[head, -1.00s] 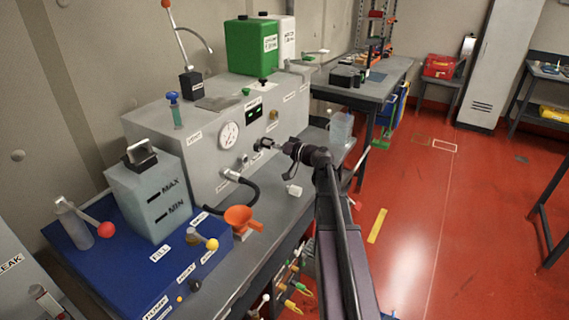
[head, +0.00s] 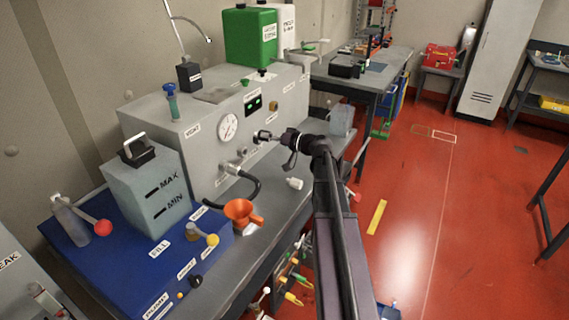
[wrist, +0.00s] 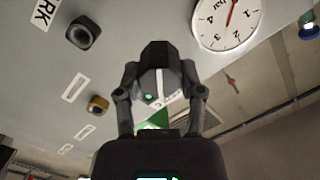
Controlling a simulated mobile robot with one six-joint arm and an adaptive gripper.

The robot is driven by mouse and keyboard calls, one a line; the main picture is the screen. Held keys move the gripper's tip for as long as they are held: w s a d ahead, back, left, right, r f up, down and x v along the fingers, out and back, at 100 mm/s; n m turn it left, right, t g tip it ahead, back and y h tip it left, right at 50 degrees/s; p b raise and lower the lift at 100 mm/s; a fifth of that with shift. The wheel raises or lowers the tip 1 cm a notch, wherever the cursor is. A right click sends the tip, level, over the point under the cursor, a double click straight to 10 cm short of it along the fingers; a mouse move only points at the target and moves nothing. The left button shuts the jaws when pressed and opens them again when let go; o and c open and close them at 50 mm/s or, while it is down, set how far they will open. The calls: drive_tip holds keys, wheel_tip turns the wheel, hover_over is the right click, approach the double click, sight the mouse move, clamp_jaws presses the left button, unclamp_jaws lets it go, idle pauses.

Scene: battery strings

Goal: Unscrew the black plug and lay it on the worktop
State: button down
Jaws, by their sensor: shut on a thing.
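My gripper (head: 262,136) is at the front face of the grey machine (head: 195,140), right of the pressure gauge (head: 228,127). In the wrist view, its fingers (wrist: 155,58) are closed in at the tips around a dark piece, which I take to be the black plug. The plug blends with the dark fingertips, and I cannot tell whether its thread is still in the port. The worktop (head: 275,208) runs as a grey strip below the machine's front and looks mostly clear there.
A clear container (head: 341,120) stands farther along the worktop.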

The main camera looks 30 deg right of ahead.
sight(284, 185)
drive_tip(key=s+d+f+n+g+b, duration=0.1)
drive_tip(key=s+d+f+n+g, duration=0.2)
drive_tip(key=f, duration=0.6)
drive_tip(key=s+g, duration=0.2)
drive_tip(key=g, duration=0.1)
drive_tip(key=shift+b, duration=0.35)
drive_tip(key=shift+w+f, duration=0.1)
drive_tip(key=shift+f, duration=0.05)
drive_tip(key=shift+f+b, duration=2.75)
drive_tip(key=shift+b, duration=0.25)
drive_tip(key=shift+f+b, duration=0.5)
drive_tip(key=shift+c, duration=0.6)
unclamp_jaws()
drive_tip(key=shift+r, duration=0.2)
